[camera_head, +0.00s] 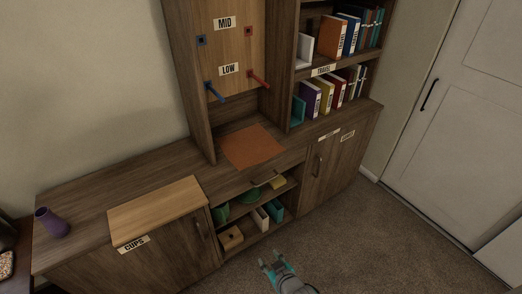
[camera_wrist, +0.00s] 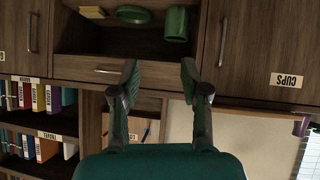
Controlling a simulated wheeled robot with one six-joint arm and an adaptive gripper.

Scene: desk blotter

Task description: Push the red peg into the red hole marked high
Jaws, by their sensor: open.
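A red peg (camera_head: 259,79) sticks out of the upright wooden board (camera_head: 234,46) on the right of the LOW label (camera_head: 229,69). Above it, beside the MID label (camera_head: 225,23), is a red square hole (camera_head: 249,31). The hole marked high is not in view; the top of the board is cut off. My gripper (camera_head: 277,264) is low in front of the cabinet, far from the board. In the wrist view, which looks upside down, its two fingers (camera_wrist: 160,73) are apart with nothing between them.
A blue peg (camera_head: 214,91) sticks out left of LOW, with a blue square hole (camera_head: 201,40) above. An orange mat (camera_head: 253,147) lies on the cabinet top below the board. Bookshelves (camera_head: 335,72) stand at the right. A purple vase (camera_head: 52,222) stands far left. The carpet (camera_head: 375,240) is clear.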

